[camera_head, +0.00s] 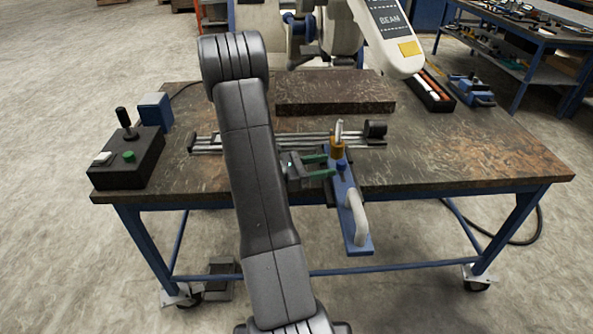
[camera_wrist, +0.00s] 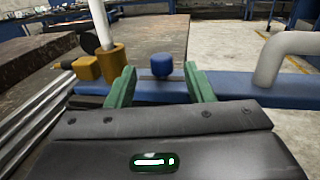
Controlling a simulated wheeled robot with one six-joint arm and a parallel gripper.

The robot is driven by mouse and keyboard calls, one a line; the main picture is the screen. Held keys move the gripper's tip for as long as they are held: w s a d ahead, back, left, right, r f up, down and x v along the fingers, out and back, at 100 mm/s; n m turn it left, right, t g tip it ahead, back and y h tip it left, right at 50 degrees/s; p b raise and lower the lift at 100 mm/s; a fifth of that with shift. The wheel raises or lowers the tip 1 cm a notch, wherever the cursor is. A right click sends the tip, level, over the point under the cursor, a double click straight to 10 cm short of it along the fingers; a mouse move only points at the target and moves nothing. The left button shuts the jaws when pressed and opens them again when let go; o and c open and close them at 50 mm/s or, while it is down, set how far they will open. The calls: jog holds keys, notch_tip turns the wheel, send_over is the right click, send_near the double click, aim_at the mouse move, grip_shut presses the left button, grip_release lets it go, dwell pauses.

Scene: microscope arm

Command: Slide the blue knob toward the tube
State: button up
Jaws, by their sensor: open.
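The small blue knob (camera_wrist: 162,68) stands on a blue bar (camera_wrist: 235,85) in the wrist view, between my gripper's (camera_wrist: 160,82) two green fingers and a little beyond their tips. The fingers are open and empty, one on each side of the knob. In the head view, my gripper (camera_head: 330,166) reaches right toward the knob (camera_head: 341,165) on the blue bar (camera_head: 350,200). A white tube (camera_wrist: 100,25) rises from a brass-coloured collar (camera_wrist: 110,62) left of the knob. In the head view the tube (camera_head: 339,129) stands at the bar's far end.
A curved white handle (camera_head: 357,215) rises from the bar's near end. Metal rails (camera_head: 215,142) run across the table (camera_head: 460,150). A dark slab (camera_head: 335,95) lies behind. A control box (camera_head: 127,155) with a joystick stands at left.

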aim_at(342, 161)
jog(key=v, duration=0.8)
jog(key=shift+d, duration=0.15)
jog(key=x, duration=1.3)
jog(key=shift+w+d, duration=0.1)
jog(key=shift+d, duration=0.2)
